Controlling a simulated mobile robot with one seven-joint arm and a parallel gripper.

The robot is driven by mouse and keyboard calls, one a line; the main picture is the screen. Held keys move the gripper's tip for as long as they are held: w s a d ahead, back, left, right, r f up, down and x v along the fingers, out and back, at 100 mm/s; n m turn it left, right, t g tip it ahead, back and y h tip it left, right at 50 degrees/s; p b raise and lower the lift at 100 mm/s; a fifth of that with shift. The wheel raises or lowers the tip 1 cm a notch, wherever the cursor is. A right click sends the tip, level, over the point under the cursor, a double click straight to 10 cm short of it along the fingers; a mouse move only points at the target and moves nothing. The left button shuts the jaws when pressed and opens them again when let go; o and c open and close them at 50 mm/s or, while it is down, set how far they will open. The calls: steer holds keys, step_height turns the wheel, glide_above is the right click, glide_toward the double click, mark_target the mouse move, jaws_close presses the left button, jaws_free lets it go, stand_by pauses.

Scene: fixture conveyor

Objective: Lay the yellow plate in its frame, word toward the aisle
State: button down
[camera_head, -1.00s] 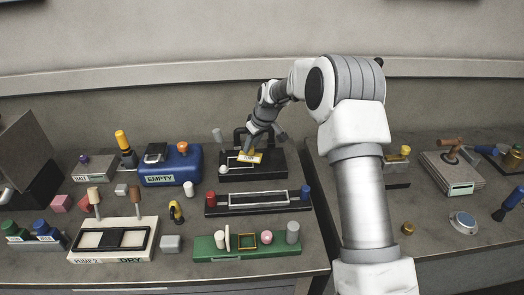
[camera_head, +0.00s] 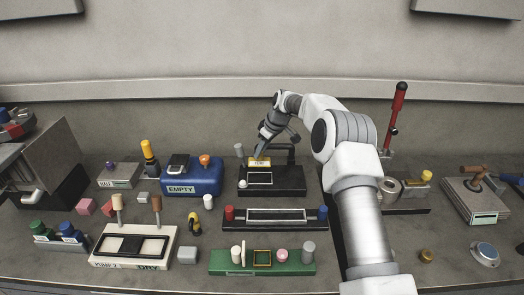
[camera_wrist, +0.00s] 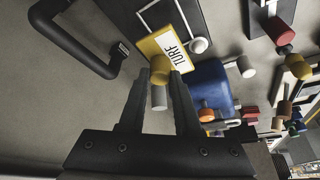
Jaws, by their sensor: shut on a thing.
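The yellow plate (camera_head: 259,162) shows a white label with a dark word. In the wrist view the plate (camera_wrist: 153,45) reads "TURF". My gripper (camera_wrist: 159,76) is shut on the plate, with a yellow knob between its fingertips. In the head view my gripper (camera_head: 262,152) is at the back of a black base (camera_head: 290,190). A pale outlined rectangular frame (camera_head: 259,185) lies on that base, just in front of the plate. In the head view the word faces the camera, roughly upright. I cannot tell the plate's height above the base.
A white ball (camera_head: 243,184) sits at the frame's left corner. A black handle (camera_wrist: 75,40) arches behind the base. A grey peg (camera_head: 239,150) stands at its back left. A blue "EMPTY" box (camera_head: 192,177) is left, and a longer black fixture (camera_head: 275,226) is in front.

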mark_target(264, 161)
steer(key=shift+f+b, duration=2.1)
steer(key=shift+f, duration=0.8)
steer(key=shift+b, duration=0.45)
steer(key=shift+f+b, duration=0.6)
steer(key=shift+f, duration=0.25)
steer(key=c, duration=0.5)
jaws_free()
steer(key=shift+r, duration=0.1)
